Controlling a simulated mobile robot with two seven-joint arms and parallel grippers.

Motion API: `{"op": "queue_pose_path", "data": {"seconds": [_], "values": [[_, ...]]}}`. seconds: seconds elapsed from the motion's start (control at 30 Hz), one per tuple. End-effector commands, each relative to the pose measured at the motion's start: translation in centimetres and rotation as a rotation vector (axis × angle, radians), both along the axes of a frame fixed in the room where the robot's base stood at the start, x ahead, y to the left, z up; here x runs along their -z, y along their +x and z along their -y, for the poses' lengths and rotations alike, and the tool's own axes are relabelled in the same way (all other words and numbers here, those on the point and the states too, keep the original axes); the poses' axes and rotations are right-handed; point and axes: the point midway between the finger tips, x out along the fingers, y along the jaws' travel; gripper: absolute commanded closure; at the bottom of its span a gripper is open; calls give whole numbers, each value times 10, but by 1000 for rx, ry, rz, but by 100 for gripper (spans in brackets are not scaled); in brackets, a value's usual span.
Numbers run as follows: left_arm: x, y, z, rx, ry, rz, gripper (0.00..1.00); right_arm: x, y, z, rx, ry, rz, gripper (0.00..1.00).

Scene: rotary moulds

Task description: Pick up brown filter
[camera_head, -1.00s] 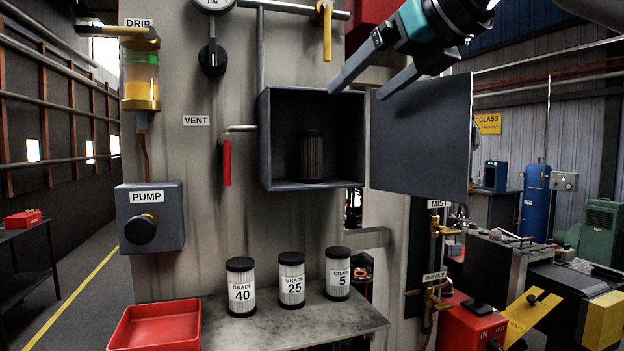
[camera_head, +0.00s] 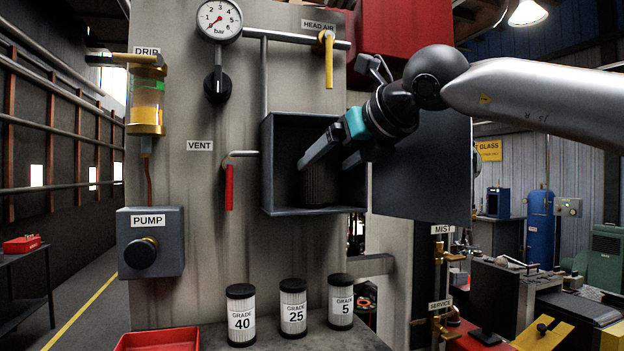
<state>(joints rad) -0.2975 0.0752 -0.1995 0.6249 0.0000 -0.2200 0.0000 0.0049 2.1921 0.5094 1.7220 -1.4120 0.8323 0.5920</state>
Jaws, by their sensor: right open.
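The brown filter (camera_head: 314,188) stands upright inside the open dark grey box (camera_head: 264,175) on the panel. It is dark brown and ribbed, and its top is partly hidden by my gripper. My right gripper (camera_head: 322,164) is open and reaches into the box from the right. My left gripper is not in view.
The box door (camera_head: 430,175) hangs open on the right, close to my right arm. Filters marked 40 (camera_head: 241,318), 25 (camera_head: 293,310) and 5 (camera_head: 341,304) stand on the shelf below. A red tray (camera_head: 160,340) is at the lower left. A yellow lever (camera_head: 328,65) hangs above the box.

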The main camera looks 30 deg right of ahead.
Motion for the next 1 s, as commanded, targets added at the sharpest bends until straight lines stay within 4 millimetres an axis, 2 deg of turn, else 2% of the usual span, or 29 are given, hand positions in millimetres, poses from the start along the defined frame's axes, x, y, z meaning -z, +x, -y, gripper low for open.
{"op": "queue_pose_path", "data": {"seconds": [0.23,0.6,0.93,1.0], "values": [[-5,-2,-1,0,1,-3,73,1,12,-1,0,1,-1,6],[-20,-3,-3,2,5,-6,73,9,51,-4,-1,0,-1,6],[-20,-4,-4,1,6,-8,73,12,55,-3,-1,0,2,6],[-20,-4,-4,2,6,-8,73,12,55,-3,-1,0,2,12]]}}
